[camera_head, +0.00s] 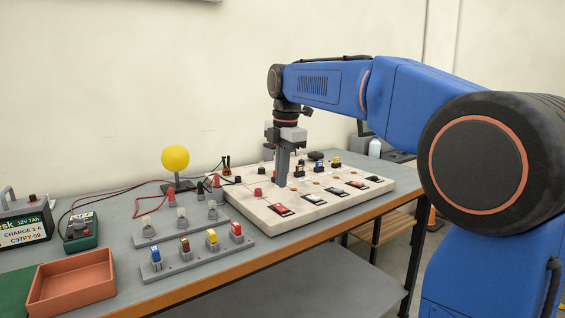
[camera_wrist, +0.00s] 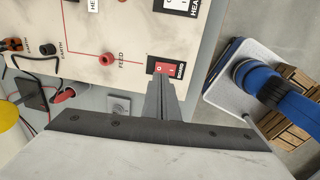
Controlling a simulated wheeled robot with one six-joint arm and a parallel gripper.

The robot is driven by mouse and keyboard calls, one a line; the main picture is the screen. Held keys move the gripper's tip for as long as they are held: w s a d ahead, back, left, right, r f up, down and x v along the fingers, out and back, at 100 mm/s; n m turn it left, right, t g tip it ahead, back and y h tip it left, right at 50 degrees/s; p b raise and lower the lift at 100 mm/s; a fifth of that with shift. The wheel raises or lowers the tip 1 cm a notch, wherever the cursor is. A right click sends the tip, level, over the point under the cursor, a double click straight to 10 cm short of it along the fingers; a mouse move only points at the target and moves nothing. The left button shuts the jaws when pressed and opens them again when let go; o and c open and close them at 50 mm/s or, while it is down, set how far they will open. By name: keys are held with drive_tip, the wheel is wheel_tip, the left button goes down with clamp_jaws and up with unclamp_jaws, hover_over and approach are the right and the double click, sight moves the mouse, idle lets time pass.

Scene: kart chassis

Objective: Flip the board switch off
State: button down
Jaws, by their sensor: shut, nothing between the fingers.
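The board switch is a red rocker in a black frame, and it shows in the head view (camera_head: 282,209) at the near left part of the pale panel (camera_head: 245,205). In the wrist view the red rocker (camera_wrist: 166,69) has white marks and a "BOARD" label beside it. My gripper (camera_head: 282,183) points down over the panel, fingers together and empty. In the wrist view the fingertips (camera_wrist: 160,84) are right by the rocker's lower edge and overlap its frame. I cannot tell whether they touch it, nor which side of the rocker is pressed.
Several more rockers (camera_head: 313,199) run along the panel's front edge. A red feed socket (camera_wrist: 107,60) sits near the board switch. A fuse strip (camera_head: 190,258), a yellow ball lamp (camera_head: 175,159), cables, an orange tray (camera_head: 72,283) and a battery (camera_head: 24,222) stand to the left.

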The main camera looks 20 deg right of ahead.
sight(282, 207)
drive_tip(key=shift+w+a+f, duration=0.1)
drive_tip(key=shift+w+f, duration=0.1)
drive_tip(key=shift+f, duration=1.25)
drive_tip(key=shift+w+f, duration=0.15)
drive_tip(key=shift+f, duration=1.3)
drive_tip(key=shift+f, duration=0.2)
drive_tip(key=shift+s+d+r, duration=0.1)
drive_tip(key=shift+s+d, duration=0.1)
drive_tip(key=shift+s, duration=0.5)
drive_tip(key=shift+r, duration=0.5)
wheel_tip(282, 207, up, 13)
drive_tip(key=s, duration=0.1)
drive_tip(key=shift+s+d, duration=0.3)
